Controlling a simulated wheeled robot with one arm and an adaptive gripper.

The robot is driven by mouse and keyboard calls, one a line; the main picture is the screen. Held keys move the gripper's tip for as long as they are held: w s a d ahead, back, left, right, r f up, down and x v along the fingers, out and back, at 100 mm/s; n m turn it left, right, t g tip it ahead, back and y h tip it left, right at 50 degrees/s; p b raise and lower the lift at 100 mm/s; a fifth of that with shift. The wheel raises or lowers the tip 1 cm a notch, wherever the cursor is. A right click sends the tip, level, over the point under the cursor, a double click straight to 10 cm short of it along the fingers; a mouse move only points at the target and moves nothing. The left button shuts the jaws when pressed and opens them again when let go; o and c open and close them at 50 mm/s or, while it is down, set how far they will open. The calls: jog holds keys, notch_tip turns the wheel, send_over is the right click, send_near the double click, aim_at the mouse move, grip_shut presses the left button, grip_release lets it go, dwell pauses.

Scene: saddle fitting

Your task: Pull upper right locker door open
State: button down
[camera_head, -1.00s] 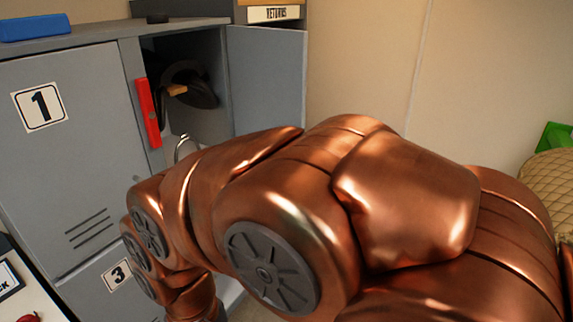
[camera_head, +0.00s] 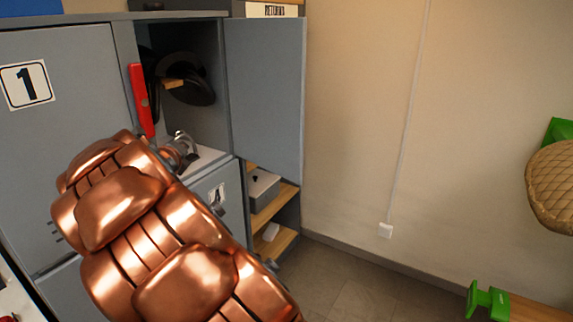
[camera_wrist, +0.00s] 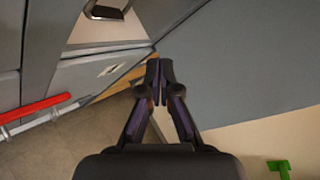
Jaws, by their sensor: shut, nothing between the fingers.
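The upper right locker door (camera_head: 265,95) is a plain grey panel. It stands swung wide open to the right of its compartment (camera_head: 205,125). In the wrist view a large grey panel, apparently this door (camera_wrist: 240,55), fills the upper right. My gripper (camera_wrist: 160,72) is shut and empty, its fingertips beside the panel's left edge; I cannot tell whether they touch it. In the head view my arm covers the lower left and I cannot make out the fingers clearly.
Dark rounded gear (camera_head: 190,85) hangs inside the compartment. A red bar (camera_head: 141,98) stands upright at its left edge. Locker door 1 (camera_head: 60,130) is closed. Wooden shelves (camera_head: 272,205) show below right. The floor (camera_head: 350,285) beside the wall is clear.

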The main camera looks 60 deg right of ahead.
jog(key=s+d+f+m+g+h+b, duration=0.1)
jog(key=s+d+f+m+g+h, duration=0.1)
jog(key=s+d+m+g+h, duration=0.25)
jog(key=s+d+f+m+g+h+b, duration=0.1)
jog(key=s+d+f+m+g, duration=0.15)
jog(key=d+m, duration=0.35)
jog(key=m+g+p, duration=0.5)
jog(key=m+g, duration=0.1)
jog(key=m, duration=0.3)
send_near(290, 149)
jog(key=shift+s+d+f, duration=0.1)
jog(key=shift+s+d, duration=0.5)
jog(key=shift+d, duration=0.25)
jog(key=shift+s+d+r, duration=0.1)
jog(key=shift+s+d, duration=0.5)
jog(key=shift+d, duration=0.3)
jog(key=shift+s+d+f, duration=0.1)
jog(key=shift+s+d, duration=0.5)
jog(key=shift+d, duration=0.25)
